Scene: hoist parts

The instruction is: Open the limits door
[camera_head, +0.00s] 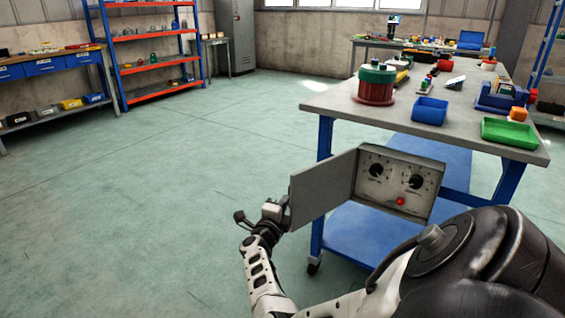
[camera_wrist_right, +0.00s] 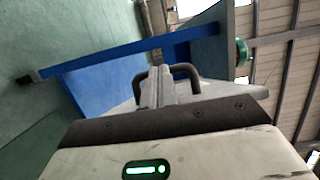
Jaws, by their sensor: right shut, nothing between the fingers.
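The limits door (camera_head: 323,187) is a flat grey panel hinged on the left side of a grey control box (camera_head: 395,222). It stands swung open to the left, and the box interior shows two black dials and a red button. My right gripper (camera_head: 284,209) is at the door's free left edge, with its fingers partly hidden by the panel. In the right wrist view the fingers (camera_wrist_right: 156,86) are shut with nothing held, beside a dark loop handle (camera_wrist_right: 186,71). I cannot tell whether they touch the door. My left gripper is not in view.
A workbench (camera_head: 335,102) stands behind the box, with a red and green drum (camera_head: 376,85), a blue bin (camera_head: 430,111) and a green bin (camera_head: 509,133). Its blue lower shelf (camera_head: 365,232) is behind the door. Open floor (camera_head: 150,200) lies to the left.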

